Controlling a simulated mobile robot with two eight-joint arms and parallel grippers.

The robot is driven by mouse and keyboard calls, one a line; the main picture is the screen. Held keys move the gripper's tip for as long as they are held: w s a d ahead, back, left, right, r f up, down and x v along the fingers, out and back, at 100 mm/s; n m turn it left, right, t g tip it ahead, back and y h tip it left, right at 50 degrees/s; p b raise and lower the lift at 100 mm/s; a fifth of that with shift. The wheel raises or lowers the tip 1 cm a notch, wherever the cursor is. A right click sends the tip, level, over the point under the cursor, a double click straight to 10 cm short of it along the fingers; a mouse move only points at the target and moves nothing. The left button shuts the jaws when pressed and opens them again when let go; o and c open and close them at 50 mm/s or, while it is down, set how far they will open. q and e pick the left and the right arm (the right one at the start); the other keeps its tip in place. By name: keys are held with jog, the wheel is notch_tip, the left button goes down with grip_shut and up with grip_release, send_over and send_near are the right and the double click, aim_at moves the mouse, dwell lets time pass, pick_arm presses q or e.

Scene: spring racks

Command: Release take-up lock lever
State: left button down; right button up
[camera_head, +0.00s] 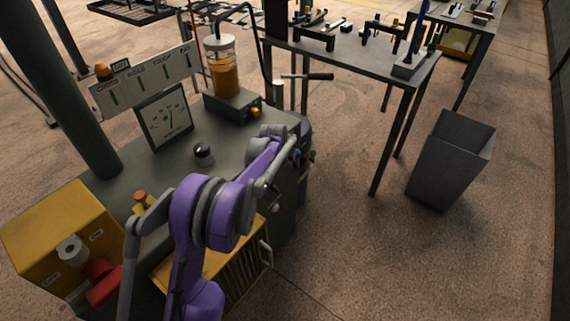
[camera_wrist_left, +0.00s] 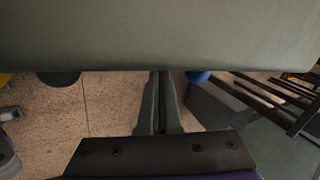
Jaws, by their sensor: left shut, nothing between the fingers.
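My left gripper (camera_head: 268,190) is at the right side of the green-grey cabinet (camera_head: 235,150), partly hidden by my purple arm. In the left wrist view its fingers (camera_wrist_left: 160,98) are shut and empty, with their tips close under the cabinet's edge (camera_wrist_left: 160,50). A blue round knob (camera_wrist_left: 198,76) shows just right of the fingers. A dark round knob (camera_wrist_left: 58,78) is farther left. Small coloured knobs (camera_head: 312,155) stick out of the cabinet's side beyond my arm. I cannot tell which part is the take-up lock lever. My right gripper is not in view.
The cabinet carries a dial gauge (camera_head: 165,118), an amber jar (camera_head: 222,68), a black knob (camera_head: 203,152) and a yellow box (camera_head: 62,232). A black-handled bar (camera_head: 307,76) sticks out behind. A grey bin (camera_head: 450,160) and a workbench (camera_head: 355,55) stand right; floor between is clear.

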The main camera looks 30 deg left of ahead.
pick_arm(q)
jog(key=shift+w+a+r, duration=0.1)
jog(key=shift+w+r, duration=0.05)
jog(key=shift+w, duration=0.4)
jog(key=shift+w+r, duration=0.1)
jog(key=shift+w, duration=0.45)
jog(key=shift+r, duration=0.1)
